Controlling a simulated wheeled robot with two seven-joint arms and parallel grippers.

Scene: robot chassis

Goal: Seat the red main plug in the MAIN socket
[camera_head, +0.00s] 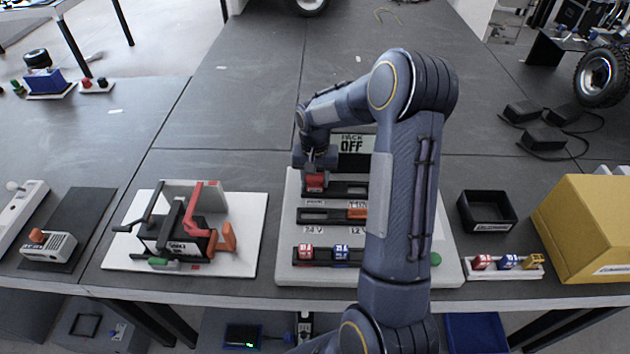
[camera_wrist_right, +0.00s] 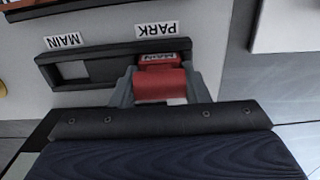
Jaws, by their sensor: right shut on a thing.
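The red main plug (camera_head: 315,182) is at the left end of the top socket strip (camera_head: 350,188) on the white panel. In the right wrist view the red plug (camera_wrist_right: 160,82), with a "MAIN" label on its top, is at the PARK end of the dark strip. I cannot tell how deep it sits. My right gripper (camera_wrist_right: 160,88) is shut on it, one grey finger on each side. In the head view the gripper (camera_head: 316,168) is above the strip's left end. The MAIN socket (camera_wrist_right: 75,70) is the empty opening beside its label. My left gripper is not in view.
A display (camera_head: 354,145) behind the panel reads "PACK OFF". A second strip with an orange part (camera_head: 357,212) and a row with red and blue plugs (camera_head: 341,254) lie nearer. An empty black tray (camera_head: 487,212) stands right; a fixture with a red lever (camera_head: 198,212) stands left.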

